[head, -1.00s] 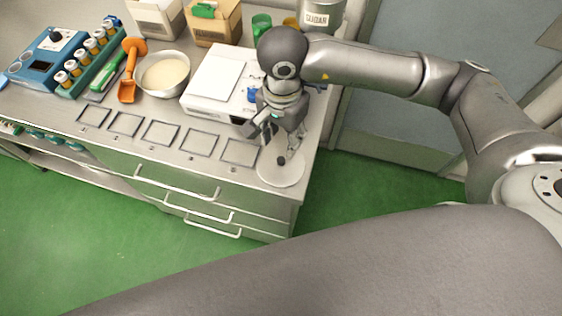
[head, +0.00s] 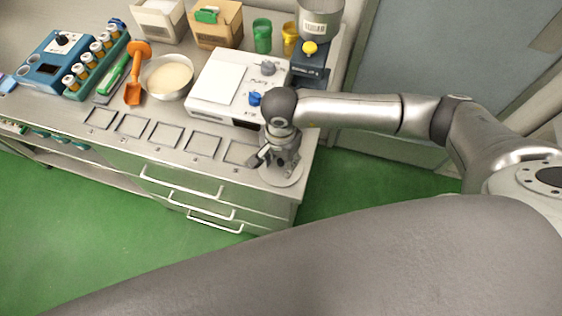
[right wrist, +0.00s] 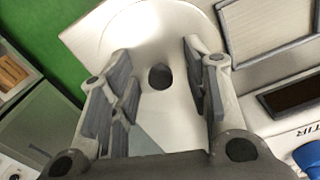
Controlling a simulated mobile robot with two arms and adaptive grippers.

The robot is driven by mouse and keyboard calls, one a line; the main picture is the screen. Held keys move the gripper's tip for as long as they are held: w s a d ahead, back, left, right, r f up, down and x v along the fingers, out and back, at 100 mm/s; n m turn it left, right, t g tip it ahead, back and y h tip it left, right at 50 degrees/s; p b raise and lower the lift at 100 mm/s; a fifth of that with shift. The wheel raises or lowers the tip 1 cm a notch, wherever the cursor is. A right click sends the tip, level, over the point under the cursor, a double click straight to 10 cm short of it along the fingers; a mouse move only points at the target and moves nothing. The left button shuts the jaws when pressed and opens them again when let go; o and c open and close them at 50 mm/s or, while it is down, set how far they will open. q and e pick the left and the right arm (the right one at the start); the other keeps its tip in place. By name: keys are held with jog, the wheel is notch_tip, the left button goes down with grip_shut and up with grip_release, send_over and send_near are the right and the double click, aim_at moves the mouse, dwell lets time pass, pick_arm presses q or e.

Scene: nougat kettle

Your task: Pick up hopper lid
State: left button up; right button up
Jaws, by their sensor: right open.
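The hopper lid (head: 290,180) is a round, pale metal disc lying flat at the front right corner of the counter. In the right wrist view the lid (right wrist: 150,28) fills the upper middle, with its dark round knob (right wrist: 160,77) facing me. My right gripper (head: 275,163) is low over the lid and hides much of it in the head view. In the right wrist view the open fingers of the right gripper (right wrist: 157,58) stand on either side of the knob, with gaps between. The left gripper is out of view.
A white machine (head: 215,105) with a blue knob (head: 254,98) stands behind the lid. A grinder with a metal hopper (head: 318,22) stands at the back right. Square outlined frames (head: 203,144) run along the front edge. A bowl (head: 167,77) and orange scoop (head: 134,80) lie left.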

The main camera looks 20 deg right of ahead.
grip_shut()
dwell(0.5)
